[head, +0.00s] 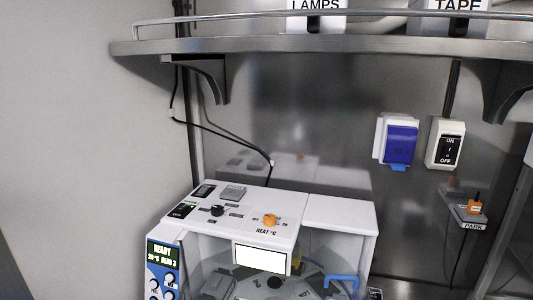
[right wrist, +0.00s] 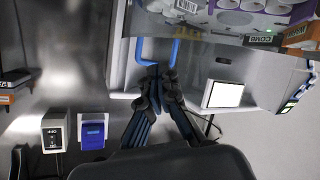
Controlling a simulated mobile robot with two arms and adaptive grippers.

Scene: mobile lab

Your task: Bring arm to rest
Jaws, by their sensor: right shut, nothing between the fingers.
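My right gripper (right wrist: 154,75) shows in the right wrist view, with its dark fingers shut and nothing held between them. Its fingertips overlap the lower end of a blue handle (right wrist: 141,49) in the picture; I cannot tell whether they touch it. The same kind of blue handle shows at the front of the white machine in the head view (head: 342,280). Neither of my arms shows in the head view, and my left gripper is in no frame.
A white machine (head: 337,212) with knobs and a blank screen (head: 261,257) stands against the metal wall. A blue-covered box (head: 401,143) and an ON/OFF switch (head: 446,143) are on the wall. A metal shelf (head: 240,47) overhangs the back.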

